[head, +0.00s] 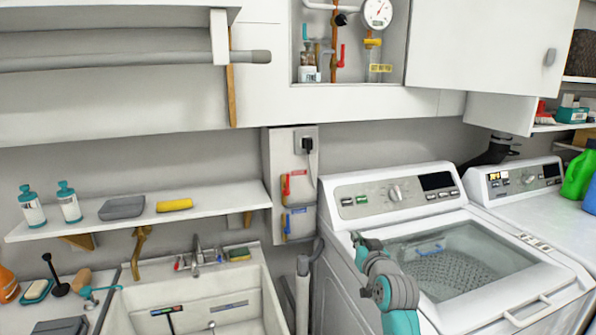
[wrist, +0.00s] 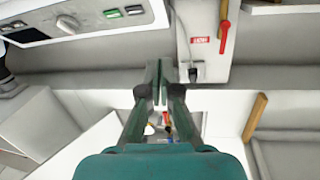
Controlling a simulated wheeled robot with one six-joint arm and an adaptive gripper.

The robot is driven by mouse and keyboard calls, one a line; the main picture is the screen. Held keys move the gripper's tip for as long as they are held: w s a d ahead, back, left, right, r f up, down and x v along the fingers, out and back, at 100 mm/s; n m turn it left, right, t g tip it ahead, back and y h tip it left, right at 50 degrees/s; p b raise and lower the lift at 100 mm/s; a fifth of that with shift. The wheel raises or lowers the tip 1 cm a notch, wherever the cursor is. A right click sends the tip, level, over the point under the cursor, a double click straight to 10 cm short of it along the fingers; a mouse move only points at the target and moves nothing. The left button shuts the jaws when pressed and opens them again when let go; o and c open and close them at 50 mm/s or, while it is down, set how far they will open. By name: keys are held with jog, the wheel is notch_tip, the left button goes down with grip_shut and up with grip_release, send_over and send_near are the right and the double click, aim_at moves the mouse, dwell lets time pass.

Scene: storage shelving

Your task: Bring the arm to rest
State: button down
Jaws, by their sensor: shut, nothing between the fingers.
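My arm (head: 392,287), grey and teal, reaches up from the bottom of the head view in front of the top-loading washer (head: 440,255). Its far end, my gripper (head: 356,238), shows small near the washer's left front of the control panel. In the wrist view my gripper (wrist: 161,82) has its two dark teal fingers together and empty. No object touches the fingertips there; the wall and an outlet panel (wrist: 205,40) lie beyond them.
A second machine (head: 520,190) stands right. A wall recess with pipes and a gauge (head: 377,12) is above.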

jog(key=s+f+h, duration=0.1)
jog(key=s+f, duration=1.2)
jog(key=f, duration=0.3)
jog(key=s+d+f, duration=0.1)
jog(key=s+f, duration=0.2)
jog(key=s, duration=0.3)
jog(key=s+f+m+g, duration=0.1)
jog(key=s+f, duration=0.2)
jog(key=s, duration=0.3)
jog(key=s+d+f, duration=0.1)
jog(key=s+f, duration=0.3)
jog(key=s, duration=0.3)
jog(key=s+f+h, duration=0.1)
jog(key=s+f, duration=0.1)
jog(key=s, duration=1.1)
jog(key=s+r, duration=0.5)
jog(key=s, duration=0.7)
jog(key=s+r+g, duration=0.1)
jog(key=s+r, duration=0.4)
jog(key=s, duration=0.6)
jog(key=shift+s+r, duration=0.15)
jog(key=shift+s, duration=0.2)
jog(key=shift+d, duration=0.1)
